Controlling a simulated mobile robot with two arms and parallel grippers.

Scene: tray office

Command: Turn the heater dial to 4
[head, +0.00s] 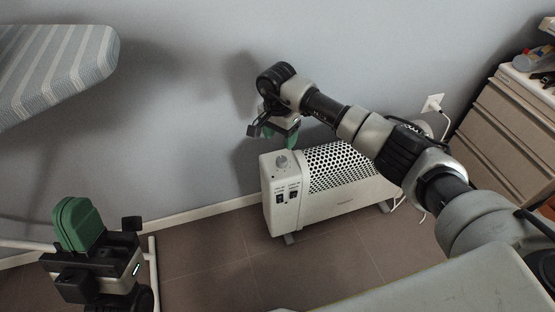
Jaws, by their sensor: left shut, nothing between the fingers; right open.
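The white heater (335,205) stands on the floor against the wall. Its round dial (282,161) is on the sloped top left end, above two dark switches. The dial's marks are too small to read, so its setting cannot be told. My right gripper (281,141) points down just above and behind the dial, with its green fingers apart. I cannot tell whether the fingers touch the dial. My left gripper (78,223) is shut and empty at the lower left, well away from the heater.
A striped ironing board (55,60) juts in at the upper left, with white legs below. A drawer cabinet (510,130) stands at the right. A white plug (433,103) is in the wall socket behind the heater. The tiled floor (205,250) left of the heater is clear.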

